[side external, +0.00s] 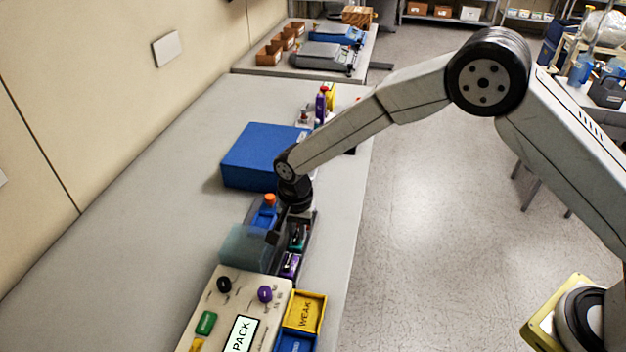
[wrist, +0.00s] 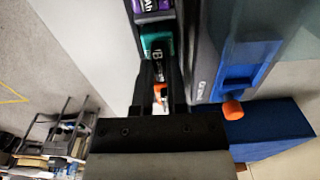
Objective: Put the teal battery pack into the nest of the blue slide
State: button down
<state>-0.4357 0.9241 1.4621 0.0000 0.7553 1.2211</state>
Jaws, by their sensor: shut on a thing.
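The teal battery pack (wrist: 155,42) lies in a narrow dark tray (wrist: 180,62) in the wrist view. It shows small in the side view (side external: 298,240). My gripper (wrist: 158,68) points down over the tray, its fingers shut on the near part of the teal pack; the exact contact is partly hidden. In the side view the blue slide (side external: 264,217) is left of my gripper (side external: 297,222).
A purple pack (wrist: 152,6) is beyond the teal one in the tray. A blue box (side external: 262,155) stands behind. A smoky clear cover (side external: 245,250) is beside the tray. A cream tester (side external: 222,310) marked PACK and a yellow WEAK bin (side external: 306,312) are in front. The table's left is clear.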

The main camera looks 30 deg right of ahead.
aim_at(297, 234)
jog(key=shift+r, duration=0.15)
jog(key=shift+r, duration=2.8)
jog(key=shift+r, duration=0.15)
notch_tip(297, 234, up, 7)
jog(key=shift+w+a+t+y, duration=0.8)
jog(key=shift+w+a, duration=1.15)
jog(key=shift+w, duration=1.35)
jog(key=shift+t+y, duration=0.3)
jog(key=shift+f, duration=2.25)
jog(key=shift+f, duration=0.15)
jog(key=shift+f, duration=2.2)
